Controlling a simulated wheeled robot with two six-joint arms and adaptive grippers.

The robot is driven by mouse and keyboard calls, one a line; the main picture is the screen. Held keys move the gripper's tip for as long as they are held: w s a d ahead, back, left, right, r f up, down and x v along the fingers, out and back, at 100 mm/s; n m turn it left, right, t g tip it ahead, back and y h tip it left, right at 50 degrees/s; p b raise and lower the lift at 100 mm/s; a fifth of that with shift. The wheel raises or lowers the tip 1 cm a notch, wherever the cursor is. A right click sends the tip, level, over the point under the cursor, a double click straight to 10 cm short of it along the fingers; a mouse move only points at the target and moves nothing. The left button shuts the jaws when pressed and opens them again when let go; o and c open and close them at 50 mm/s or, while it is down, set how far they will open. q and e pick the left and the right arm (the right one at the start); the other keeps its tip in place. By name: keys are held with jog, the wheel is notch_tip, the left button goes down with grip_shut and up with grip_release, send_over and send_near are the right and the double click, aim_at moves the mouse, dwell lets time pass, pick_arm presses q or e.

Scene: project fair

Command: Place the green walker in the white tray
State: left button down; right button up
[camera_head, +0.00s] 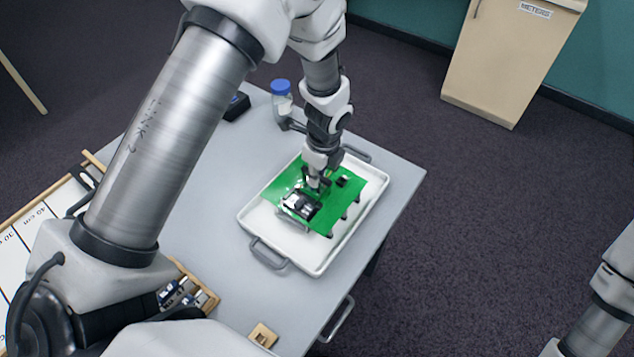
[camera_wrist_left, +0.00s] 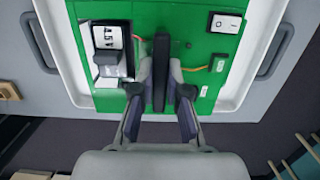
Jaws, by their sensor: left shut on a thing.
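The green walker (camera_head: 338,200) is a flat green board with dark and silver parts on top and small dark legs along its right edge. It is over the white tray (camera_head: 315,262), inside the rim as seen from above; I cannot tell whether it touches the tray floor. My left gripper (camera_head: 318,182) points down at it and is shut on an upright dark piece at its middle. In the left wrist view the fingers of my left gripper (camera_wrist_left: 160,92) pinch that dark piece, with the walker's green board (camera_wrist_left: 180,20) around it. My right gripper is out of view.
The tray has grey handles at both ends and stands on a grey table (camera_head: 215,175). A blue-capped bottle (camera_head: 282,98) stands behind it. A wooden box of small parts (camera_head: 190,290) and a small wooden block (camera_head: 263,335) are near the front. A cabinet (camera_head: 510,55) stands beyond.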

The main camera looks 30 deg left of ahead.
pick_arm(q)
jog(key=shift+d+r, duration=0.1)
jog(key=shift+r, duration=0.05)
jog(key=c, duration=1.6)
grip_release()
jog(key=shift+s+f, duration=0.1)
jog(key=shift+f, duration=0.1)
jog(key=o, duration=0.4)
notch_tip(320, 180, up, 12)
jog(key=d, duration=0.1)
jog(key=shift+d, duration=0.2)
jog(key=shift+s+r, duration=0.1)
